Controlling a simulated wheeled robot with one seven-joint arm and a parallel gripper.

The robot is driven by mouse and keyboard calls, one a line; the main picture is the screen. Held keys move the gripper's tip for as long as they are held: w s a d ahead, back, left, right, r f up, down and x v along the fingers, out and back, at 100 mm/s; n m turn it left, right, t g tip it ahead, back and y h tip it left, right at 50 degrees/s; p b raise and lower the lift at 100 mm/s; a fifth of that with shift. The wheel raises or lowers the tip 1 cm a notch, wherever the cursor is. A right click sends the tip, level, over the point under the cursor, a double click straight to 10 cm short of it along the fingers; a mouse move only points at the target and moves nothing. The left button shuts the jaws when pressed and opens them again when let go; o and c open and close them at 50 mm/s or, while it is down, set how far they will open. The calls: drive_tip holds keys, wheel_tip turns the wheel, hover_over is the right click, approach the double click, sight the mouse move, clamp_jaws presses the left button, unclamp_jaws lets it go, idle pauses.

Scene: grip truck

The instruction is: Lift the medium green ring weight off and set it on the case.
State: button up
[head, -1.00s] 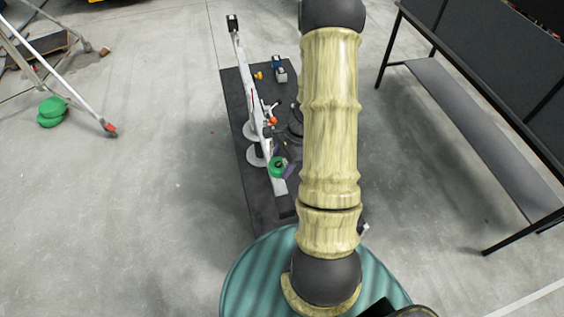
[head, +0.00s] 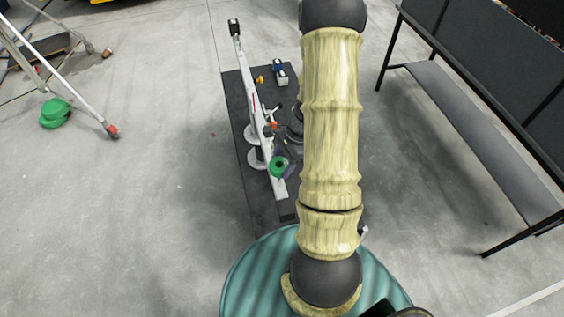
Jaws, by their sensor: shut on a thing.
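A green ring weight (head: 278,167) shows at the near end of a long white beam (head: 262,122), just left of my arm. My gripper (head: 285,160) is at the ring's right side, shut on it, mostly hidden behind my arm. Whether the ring is clear of the beam or still around a peg cannot be told. The black case (head: 237,110) lies on the floor under the beam. Its right part is hidden by my arm.
Pale disc weights (head: 254,160) sit by the beam. Open floor lies left of the case.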

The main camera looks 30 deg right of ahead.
sight(282, 163)
wheel_tip(282, 163, up, 11)
drive_tip(key=p, duration=0.5)
drive_tip(key=shift+r+p, duration=0.2)
drive_tip(key=shift+p, duration=0.1)
idle(1.4)
idle(0.3)
